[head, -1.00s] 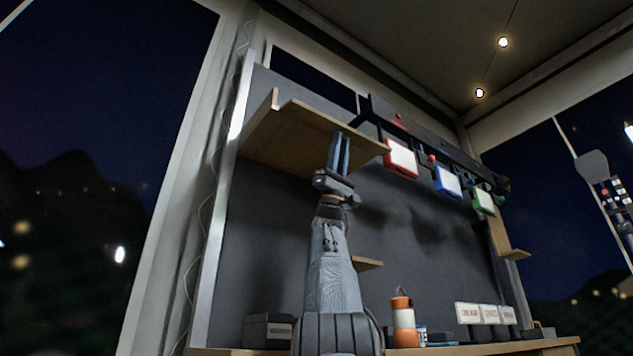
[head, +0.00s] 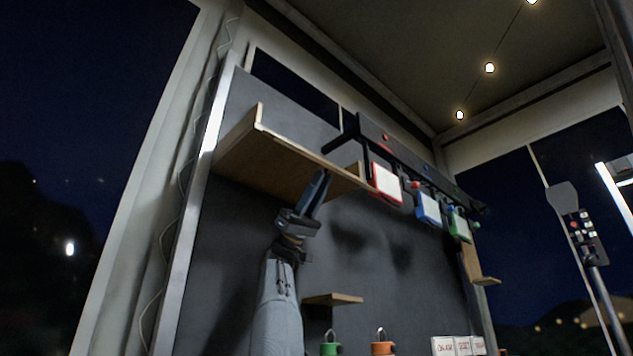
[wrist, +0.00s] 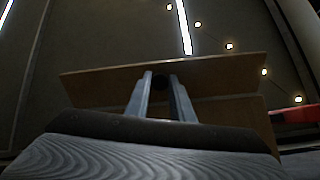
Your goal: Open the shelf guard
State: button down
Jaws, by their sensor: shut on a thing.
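The shelf guard (head: 292,147) is a thin pale wooden strip along the front edge of a high wooden shelf (head: 240,160). In the wrist view the guard shows as a wide wooden panel (wrist: 215,72) across the picture. My gripper (head: 322,174) reaches up from below to the guard's lower edge, right of its middle. The wrist view shows my two fingers (wrist: 160,85) close around a small dark part at the panel, perhaps a knob. The fingertips partly hide it. The shelf's top and its contents are out of sight.
A black rail with a red-framed panel (head: 386,184), a blue-framed panel (head: 429,208) and a green-framed panel (head: 460,226) hangs right of the shelf. A small lower shelf (head: 332,299) is beside my arm. Padlock-like green and orange items stand below.

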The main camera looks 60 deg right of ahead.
dwell(0.5)
jog(key=c, duration=1.6)
grip_release()
jog(key=shift+o, duration=0.3)
